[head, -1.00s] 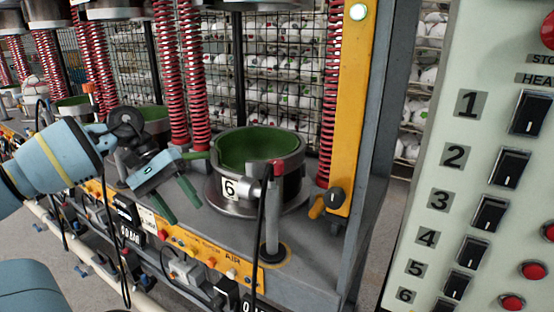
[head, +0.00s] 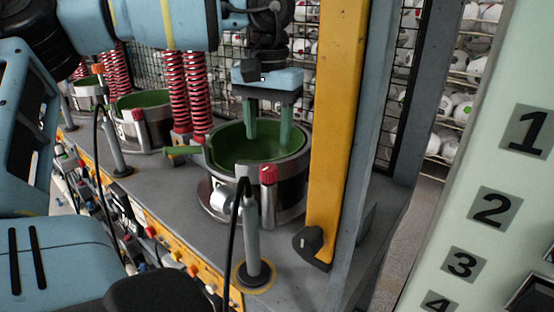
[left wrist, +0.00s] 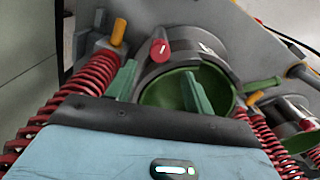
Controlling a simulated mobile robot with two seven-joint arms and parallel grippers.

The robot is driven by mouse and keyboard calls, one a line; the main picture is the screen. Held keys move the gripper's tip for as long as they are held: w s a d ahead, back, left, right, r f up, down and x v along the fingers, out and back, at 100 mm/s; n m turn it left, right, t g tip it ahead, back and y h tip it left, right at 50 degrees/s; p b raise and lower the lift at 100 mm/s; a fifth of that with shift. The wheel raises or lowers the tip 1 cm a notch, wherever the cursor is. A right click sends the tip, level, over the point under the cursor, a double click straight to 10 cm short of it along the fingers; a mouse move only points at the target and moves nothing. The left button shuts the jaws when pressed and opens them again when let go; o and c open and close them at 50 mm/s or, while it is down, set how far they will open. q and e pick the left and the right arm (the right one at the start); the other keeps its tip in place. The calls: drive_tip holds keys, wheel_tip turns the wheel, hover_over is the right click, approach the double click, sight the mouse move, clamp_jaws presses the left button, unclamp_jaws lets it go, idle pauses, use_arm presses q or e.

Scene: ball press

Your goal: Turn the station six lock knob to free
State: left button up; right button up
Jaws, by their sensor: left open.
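The station six mould (head: 283,200) is a round grey pot with a green bowl inside. A red knob (head: 268,174) sits on its front side; the left wrist view shows this red knob (left wrist: 160,50) with a white mark. I cannot read a lock or free label by either knob. My left gripper (head: 268,143) is open and empty, green fingers pointing down over the bowl, behind the red knob. In the left wrist view, the left gripper (left wrist: 160,80) shows its fingers apart in front of the bowl.
A grey post (head: 250,235) with a black hose stands before the mould. The yellow post (head: 337,120) rises to its right. Red springs (head: 190,95) stand behind left, and another mould (head: 145,125) lies further left. A numbered panel (head: 480,190) is at right.

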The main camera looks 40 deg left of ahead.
sight(268, 167)
use_arm(q)
drive_tip(key=shift+s+f, duration=0.15)
drive_tip(key=shift+s, duration=0.05)
drive_tip(key=shift+f, duration=0.35)
wheel_tip(268, 167, down, 6)
drive_tip(key=shift+w+r+p, duration=0.1)
drive_tip(key=shift+p, duration=0.2)
drive_tip(key=shift+w+f, duration=0.1)
drive_tip(key=shift+f, duration=0.45)
use_arm(e)
drive_tip(key=shift+r, duration=0.35)
use_arm(q)
drive_tip(key=c, duration=1)
use_arm(e)
drive_tip(key=shift+s+f, duration=0.1)
drive_tip(key=shift+s, duration=0.3)
drive_tip(key=shift+f, duration=0.1)
